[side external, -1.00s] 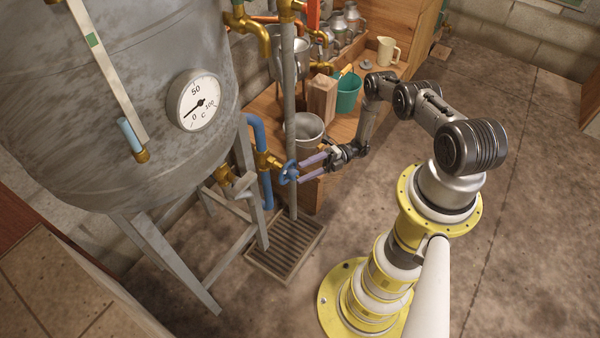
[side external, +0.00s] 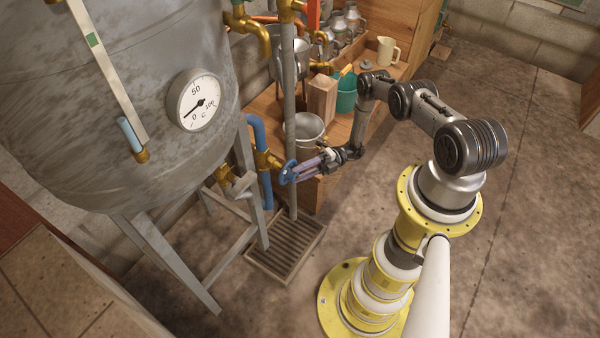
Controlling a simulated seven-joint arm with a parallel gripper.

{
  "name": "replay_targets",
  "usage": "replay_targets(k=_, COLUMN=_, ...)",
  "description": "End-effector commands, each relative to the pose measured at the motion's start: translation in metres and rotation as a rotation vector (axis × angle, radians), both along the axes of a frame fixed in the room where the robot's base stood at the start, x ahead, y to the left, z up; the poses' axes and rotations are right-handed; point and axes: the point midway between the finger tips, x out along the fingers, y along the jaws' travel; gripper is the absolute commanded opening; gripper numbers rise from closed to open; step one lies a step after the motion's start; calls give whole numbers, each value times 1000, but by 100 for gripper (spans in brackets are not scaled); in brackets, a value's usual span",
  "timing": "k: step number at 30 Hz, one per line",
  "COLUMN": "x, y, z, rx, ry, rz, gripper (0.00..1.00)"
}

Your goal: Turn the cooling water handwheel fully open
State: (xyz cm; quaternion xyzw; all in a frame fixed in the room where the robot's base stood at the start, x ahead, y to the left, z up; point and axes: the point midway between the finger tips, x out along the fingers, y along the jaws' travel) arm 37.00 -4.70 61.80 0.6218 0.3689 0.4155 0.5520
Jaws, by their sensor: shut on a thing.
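The cooling water handwheel (side external: 286,173) is a small blue wheel on a brass valve (side external: 266,160), joined to a blue pipe (side external: 256,133) beside the still. My gripper (side external: 298,171) reaches in from the right. Its purple fingers are shut on the handwheel at its right side. The fingers cover part of the wheel, so how far it is turned cannot be told.
The large grey still (side external: 130,100) with a dial gauge (side external: 200,102) fills the left. A grey upright post (side external: 290,120) stands close to the wheel, above a floor grate (side external: 285,250). A metal bucket (side external: 304,130) and green bucket (side external: 347,93) stand behind.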

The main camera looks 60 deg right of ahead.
Motion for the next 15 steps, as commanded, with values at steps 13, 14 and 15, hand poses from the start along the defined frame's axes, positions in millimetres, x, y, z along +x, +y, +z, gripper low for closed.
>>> replay_targets(k=13, x=0, y=-1, z=3, rx=-90, ry=-2, rz=-1, gripper=0)
replay_targets(k=14, x=0, y=-1, z=3, rx=-108, ry=-1, rz=-1, gripper=0)
replay_targets(k=15, x=0, y=-1, z=4, rx=-133, ry=0, rz=-1, gripper=0)
